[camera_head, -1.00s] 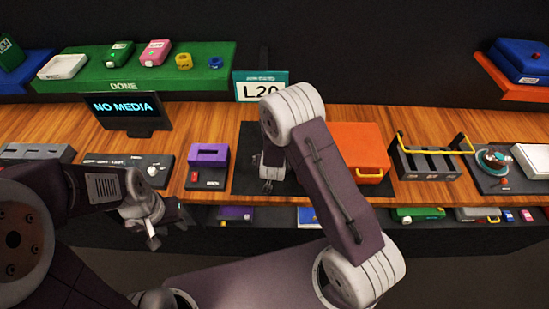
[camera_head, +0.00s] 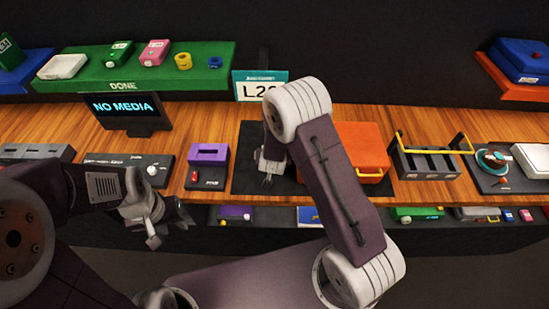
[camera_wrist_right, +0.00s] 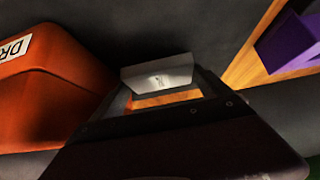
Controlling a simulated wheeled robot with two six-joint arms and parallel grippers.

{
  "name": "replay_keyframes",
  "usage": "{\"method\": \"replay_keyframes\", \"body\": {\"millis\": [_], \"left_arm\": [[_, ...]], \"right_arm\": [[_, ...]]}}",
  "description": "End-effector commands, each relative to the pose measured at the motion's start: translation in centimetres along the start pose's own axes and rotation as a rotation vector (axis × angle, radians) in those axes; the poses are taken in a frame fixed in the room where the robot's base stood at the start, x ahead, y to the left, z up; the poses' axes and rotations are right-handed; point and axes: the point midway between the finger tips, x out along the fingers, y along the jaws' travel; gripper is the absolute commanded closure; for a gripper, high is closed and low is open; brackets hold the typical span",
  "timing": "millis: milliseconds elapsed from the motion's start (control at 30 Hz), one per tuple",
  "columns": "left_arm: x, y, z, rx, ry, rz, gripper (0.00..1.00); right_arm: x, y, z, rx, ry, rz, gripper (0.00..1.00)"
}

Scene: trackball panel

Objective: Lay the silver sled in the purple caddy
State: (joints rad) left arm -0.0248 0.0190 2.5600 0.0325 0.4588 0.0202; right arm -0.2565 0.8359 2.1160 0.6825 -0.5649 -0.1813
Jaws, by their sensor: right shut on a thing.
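The purple caddy (camera_head: 208,153) stands on a dark base left of the middle of the bench; part of it shows at the upper right in the right wrist view (camera_wrist_right: 291,46). My right gripper (camera_head: 267,180) hangs over the dark mat, right of the caddy and apart from it. It is shut on a small silver piece, the silver sled (camera_wrist_right: 158,76), seen in the right wrist view; in the head view I cannot make the sled out clearly. My left gripper (camera_head: 168,228) is in front of the bench edge with its fingers apart, empty.
An orange box (camera_head: 360,146) stands just right of my right gripper, also in the wrist view (camera_wrist_right: 40,85). A dark rack with a yellow handle (camera_head: 425,160) is farther right. A "NO MEDIA" screen (camera_head: 127,105) and a green DONE tray (camera_head: 215,58) are behind.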

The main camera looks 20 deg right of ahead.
Motion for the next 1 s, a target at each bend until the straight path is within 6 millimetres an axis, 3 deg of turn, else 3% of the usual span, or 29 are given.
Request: {"method": "replay_keyframes", "body": {"millis": [300,500,900,1000], "left_arm": [[-3.2,0.1,-0.3,0.0,0.0,0.0,0.64],[-5.2,0.1,-0.5,0.0,0.0,0.0,0.64],[-5.4,0.1,-0.6,0.0,0.0,0.0,0.64],[-4.7,0.1,-0.5,0.0,0.0,0.0,0.64]], "right_arm": [[-7.9,-0.1,-7.0,0.003,0.004,-0.003,0.65],[-10.8,0.0,-9.6,0.002,0.001,-0.001,0.65],[-11.4,0.0,-10.1,0.0,0.001,-0.001,0.65],[-11.2,0.2,-10.0,-0.008,0.002,-0.01,0.65]]}}
